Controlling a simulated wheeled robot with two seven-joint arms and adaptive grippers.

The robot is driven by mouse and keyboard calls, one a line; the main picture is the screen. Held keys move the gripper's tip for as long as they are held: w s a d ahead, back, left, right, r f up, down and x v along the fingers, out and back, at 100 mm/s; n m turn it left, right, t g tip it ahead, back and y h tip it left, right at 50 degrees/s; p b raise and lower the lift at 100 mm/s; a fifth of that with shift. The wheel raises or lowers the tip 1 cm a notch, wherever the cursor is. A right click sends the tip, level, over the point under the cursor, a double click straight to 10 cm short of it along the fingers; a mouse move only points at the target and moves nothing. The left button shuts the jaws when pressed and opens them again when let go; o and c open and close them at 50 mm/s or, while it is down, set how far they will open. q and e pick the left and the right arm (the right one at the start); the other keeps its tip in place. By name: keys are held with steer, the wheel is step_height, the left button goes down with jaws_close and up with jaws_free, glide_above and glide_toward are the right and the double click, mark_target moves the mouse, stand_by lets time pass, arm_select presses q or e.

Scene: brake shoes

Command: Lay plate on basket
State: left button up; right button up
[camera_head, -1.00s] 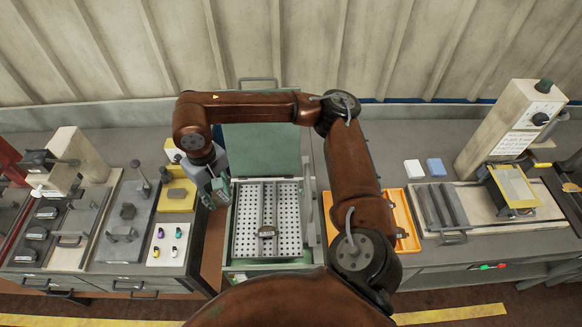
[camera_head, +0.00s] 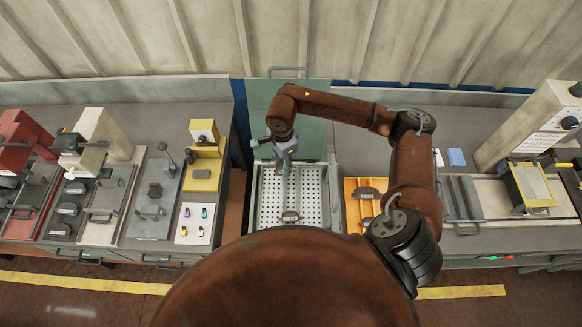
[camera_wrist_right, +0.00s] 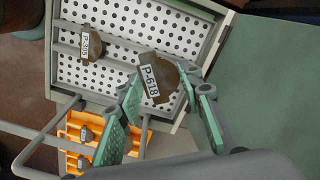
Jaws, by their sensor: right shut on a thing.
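My right gripper (camera_head: 284,168) is above the back part of the perforated metal basket (camera_head: 311,205), which sits inside the open green-lidded machine. In the right wrist view its green fingers are shut on a dark brown plate with a white label reading P-618 (camera_wrist_right: 157,79), held over the basket (camera_wrist_right: 135,18). Whether the plate touches the basket, I cannot tell. A second labelled brown plate (camera_wrist_right: 93,43) lies in the basket near its front and also shows in the head view (camera_head: 290,216). My left gripper is not in view.
The machine's green lid (camera_head: 262,105) stands open behind the basket. An orange tray (camera_head: 352,212) with brown plates (camera_head: 367,193) is to the right. A grey fixture and a small yellow press (camera_head: 204,165) stand to the left. A handle bar (camera_wrist_right: 45,138) crosses the wrist view.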

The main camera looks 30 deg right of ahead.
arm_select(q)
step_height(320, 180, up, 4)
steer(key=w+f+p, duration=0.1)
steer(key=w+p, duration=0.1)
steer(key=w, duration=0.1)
arm_select(e)
steer(key=f+m, duration=0.2)
steer(key=s+d+f+m, duration=0.1)
steer(key=f+m, duration=0.2)
steer(key=s+d+f+m, duration=0.1)
steer(key=f+m, duration=0.1)
steer(key=shift+d+f+m+b, duration=0.2)
steer(key=shift+f+m+b, duration=0.1)
steer(key=shift+f+b, duration=0.05)
step_height(320, 180, down, 3)
steer(key=shift+r+b, duration=0.15)
steer(key=shift+b, duration=0.6)
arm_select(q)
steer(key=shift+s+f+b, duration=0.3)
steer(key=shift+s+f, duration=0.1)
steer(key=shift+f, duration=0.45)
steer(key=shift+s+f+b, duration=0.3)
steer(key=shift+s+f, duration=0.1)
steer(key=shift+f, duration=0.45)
arm_select(e)
steer(key=shift+w+f, duration=0.1)
steer(key=shift+f, duration=0.45)
